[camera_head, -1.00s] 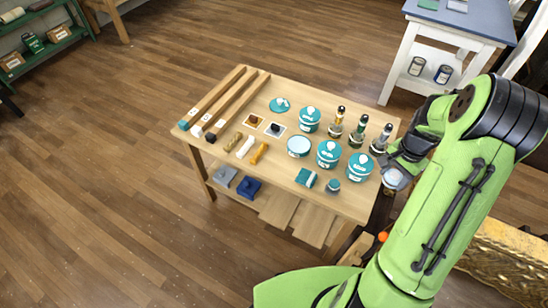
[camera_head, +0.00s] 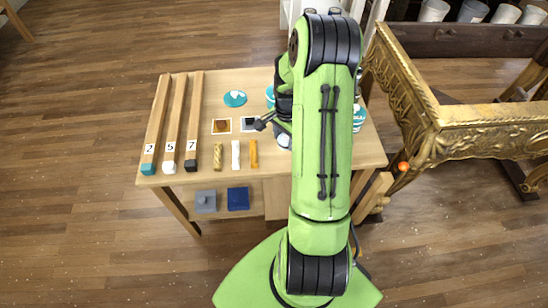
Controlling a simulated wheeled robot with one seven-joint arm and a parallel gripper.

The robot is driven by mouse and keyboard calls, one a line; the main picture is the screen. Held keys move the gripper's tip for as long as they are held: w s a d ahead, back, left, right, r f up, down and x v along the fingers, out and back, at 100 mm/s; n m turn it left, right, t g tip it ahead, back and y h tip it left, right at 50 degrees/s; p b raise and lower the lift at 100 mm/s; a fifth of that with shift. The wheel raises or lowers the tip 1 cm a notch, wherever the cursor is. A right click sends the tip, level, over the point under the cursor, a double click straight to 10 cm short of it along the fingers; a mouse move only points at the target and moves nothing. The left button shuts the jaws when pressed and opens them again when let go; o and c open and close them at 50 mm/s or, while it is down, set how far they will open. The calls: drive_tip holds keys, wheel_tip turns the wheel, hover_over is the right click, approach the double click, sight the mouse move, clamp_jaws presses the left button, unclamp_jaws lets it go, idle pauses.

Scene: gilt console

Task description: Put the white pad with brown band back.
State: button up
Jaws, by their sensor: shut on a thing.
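My gripper (camera_head: 272,124) is over the worktable, just right of the two small picture cards, and is largely hidden by my own arm. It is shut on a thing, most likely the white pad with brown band. A pale rounded shape (camera_head: 284,140) shows just below the gripper, but I cannot tell if this is the pad or a pale-lidded tub on the table. No brown band can be made out. The wooden worktable (camera_head: 180,178) lies under the gripper.
Three wooden bars (camera_head: 172,125) marked 2, 5 and 7 lie at left. Near the gripper are a brown-centred card (camera_head: 222,126), a teal piece (camera_head: 235,98) and a white stick (camera_head: 236,154). Tubs are partly behind my arm. A gilt console (camera_head: 440,115) stands at right.

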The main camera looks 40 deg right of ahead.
sight(285, 159)
wheel_tip(285, 159, down, 8)
drive_tip(key=shift+r+b, duration=0.2)
drive_tip(key=shift+b, duration=0.8)
drive_tip(key=shift+f, duration=0.2)
drive_tip(key=o, duration=0.9)
drive_tip(key=shift+o, duration=0.2)
drive_tip(key=shift+r, duration=0.1)
